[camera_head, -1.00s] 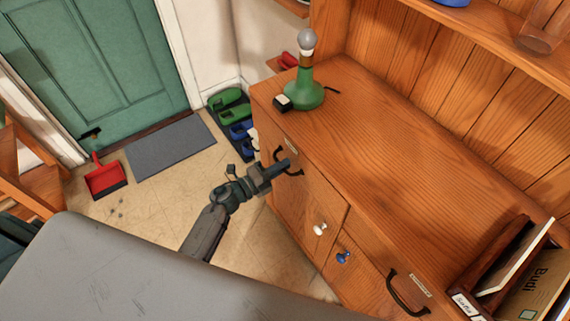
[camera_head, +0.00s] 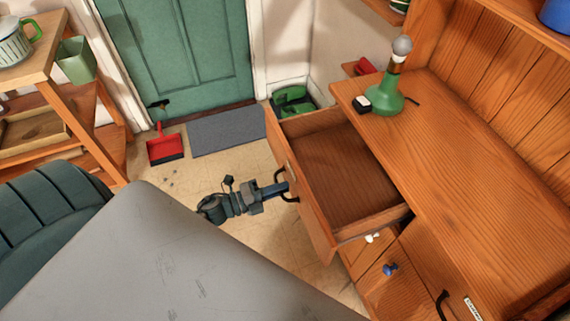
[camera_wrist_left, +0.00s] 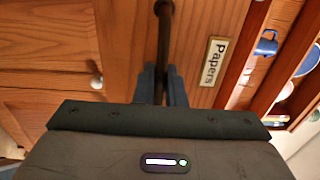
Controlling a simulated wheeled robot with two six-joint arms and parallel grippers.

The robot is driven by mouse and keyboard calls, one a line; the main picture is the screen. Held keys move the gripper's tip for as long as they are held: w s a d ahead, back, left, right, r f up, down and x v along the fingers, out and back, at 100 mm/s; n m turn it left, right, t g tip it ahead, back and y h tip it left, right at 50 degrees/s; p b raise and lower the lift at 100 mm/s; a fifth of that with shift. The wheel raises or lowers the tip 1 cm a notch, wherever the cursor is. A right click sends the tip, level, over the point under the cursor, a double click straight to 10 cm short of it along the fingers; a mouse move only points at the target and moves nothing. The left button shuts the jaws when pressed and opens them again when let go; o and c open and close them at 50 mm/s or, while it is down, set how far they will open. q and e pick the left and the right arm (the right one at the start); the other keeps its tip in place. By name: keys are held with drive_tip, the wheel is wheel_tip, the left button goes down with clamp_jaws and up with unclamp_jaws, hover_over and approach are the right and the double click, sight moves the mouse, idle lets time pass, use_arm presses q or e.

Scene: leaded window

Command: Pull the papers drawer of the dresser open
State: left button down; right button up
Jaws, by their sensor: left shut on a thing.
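The papers drawer (camera_head: 335,165) of the wooden dresser (camera_head: 470,180) is pulled far out, and its inside looks empty. Its front carries a dark bar handle (camera_head: 291,186) and a label reading "Papers" (camera_wrist_left: 213,62). My left gripper (camera_head: 280,188) is shut on that handle; in the left wrist view the fingers (camera_wrist_left: 160,88) close around the dark bar. My right gripper is not in view.
A green bottle-shaped object (camera_head: 387,98) with a grey ball on top and a small black-and-white box (camera_head: 361,104) stand on the dresser top. A red dustpan (camera_head: 165,147) and a grey mat (camera_head: 226,132) lie on the floor before the green door (camera_head: 180,50). A wooden shelf unit (camera_head: 70,100) stands at left.

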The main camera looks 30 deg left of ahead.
use_arm(q)
drive_tip(key=shift+s+a, duration=0.1)
drive_tip(key=c, duration=1.6)
unclamp_jaws()
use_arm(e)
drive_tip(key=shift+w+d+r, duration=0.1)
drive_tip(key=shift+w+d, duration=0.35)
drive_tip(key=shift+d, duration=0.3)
